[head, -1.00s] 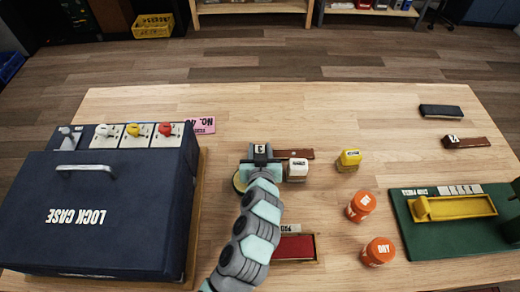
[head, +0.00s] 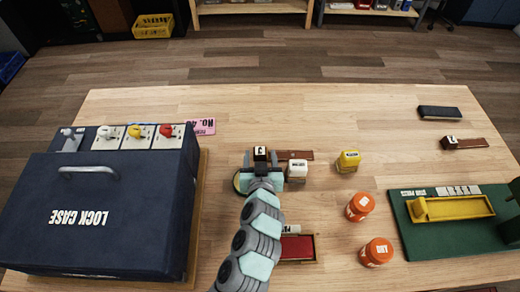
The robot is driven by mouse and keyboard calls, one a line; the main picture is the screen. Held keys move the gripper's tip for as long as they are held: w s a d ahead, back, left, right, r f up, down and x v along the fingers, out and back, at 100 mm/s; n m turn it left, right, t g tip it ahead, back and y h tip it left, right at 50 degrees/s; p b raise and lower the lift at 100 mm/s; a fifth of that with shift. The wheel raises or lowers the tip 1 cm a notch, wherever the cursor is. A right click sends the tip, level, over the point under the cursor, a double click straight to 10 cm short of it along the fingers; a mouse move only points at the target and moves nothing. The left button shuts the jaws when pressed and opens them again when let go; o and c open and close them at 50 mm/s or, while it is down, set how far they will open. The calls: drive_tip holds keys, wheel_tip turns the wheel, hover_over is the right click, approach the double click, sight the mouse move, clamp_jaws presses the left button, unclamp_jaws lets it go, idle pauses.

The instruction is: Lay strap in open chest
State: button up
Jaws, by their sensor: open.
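The navy lock case (head: 80,215) stands at the left with its handled lid, which looks shut; no open interior shows. A brown strap (head: 300,155) lies on the table at the centre, with a black labelled block (head: 261,153) at its left end. My gripper (head: 261,158) is open, with its fingers on either side of that block; I cannot tell whether they touch it. My arm hides part of the area below. A second brown strap (head: 475,143) with a black labelled block lies at the far right.
A white bottle (head: 297,172) stands close to my gripper's right. Levers (head: 135,131) top the case. The back middle of the table is clear.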

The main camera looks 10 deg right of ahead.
drive_tip(key=p+v, duration=0.1)
drive_tip(key=v, duration=0.1)
drive_tip(key=p+v, duration=0.1)
drive_tip(key=v, duration=0.1)
drive_tip(key=p+v, duration=0.2)
drive_tip(key=shift+s+r, duration=0.25)
drive_tip(key=shift+r, duration=0.2)
drive_tip(key=shift+s+a+r+p, duration=0.1)
drive_tip(key=shift+s+a+p, duration=0.1)
drive_tip(key=shift+s+p, duration=0.7)
drive_tip(key=shift+o, duration=0.4)
